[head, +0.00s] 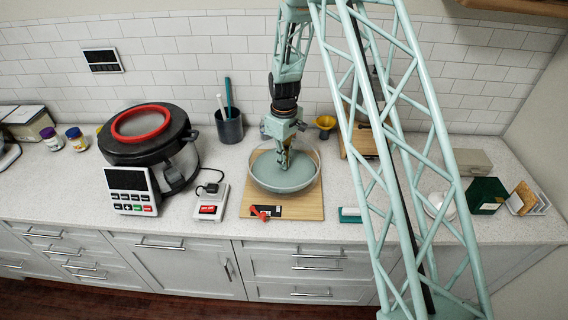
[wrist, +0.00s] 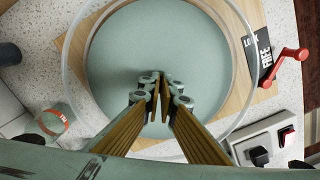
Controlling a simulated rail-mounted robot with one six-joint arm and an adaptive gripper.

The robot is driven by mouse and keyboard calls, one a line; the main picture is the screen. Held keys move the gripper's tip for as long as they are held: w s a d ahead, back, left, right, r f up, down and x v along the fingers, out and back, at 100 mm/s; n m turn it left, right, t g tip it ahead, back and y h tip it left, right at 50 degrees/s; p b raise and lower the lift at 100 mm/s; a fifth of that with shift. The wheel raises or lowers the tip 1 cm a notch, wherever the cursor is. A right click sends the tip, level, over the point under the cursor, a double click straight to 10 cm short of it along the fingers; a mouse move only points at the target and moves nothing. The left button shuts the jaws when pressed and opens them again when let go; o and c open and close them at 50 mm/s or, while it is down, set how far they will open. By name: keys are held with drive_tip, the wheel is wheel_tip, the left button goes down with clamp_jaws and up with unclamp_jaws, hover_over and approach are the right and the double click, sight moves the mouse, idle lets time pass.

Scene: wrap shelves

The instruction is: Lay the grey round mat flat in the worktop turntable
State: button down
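The worktop turntable (head: 262,187) is a round dish with a clear raised rim on a wooden board. Its rim also shows in the wrist view (wrist: 74,62). A flat grey-green disc, seemingly the grey round mat (head: 300,176), covers its floor; it also fills the wrist view's middle (wrist: 190,40). I cannot tell the mat's edge from the turntable floor. My gripper (head: 283,165) points down inside the rim, over the disc. Its fingertips (wrist: 160,84) are close together with a narrow gap. Nothing is clearly held, and contact with the disc is unclear.
A red lever (head: 258,212) sits beside a LOCK/FREE label on the board's front. A black cooker with a red ring (head: 141,123) and a switch box (head: 211,203) stand left. A utensil cup (head: 229,127) is behind. My lattice arm crosses the right side.

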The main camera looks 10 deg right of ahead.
drive_tip(key=shift+f, duration=0.3)
drive_tip(key=shift+f, duration=0.15)
drive_tip(key=c, duration=2.9)
unclamp_jaws()
drive_tip(key=shift+r, duration=0.25)
drive_tip(key=shift+r+b, duration=0.55)
drive_tip(key=shift+r, duration=5.4)
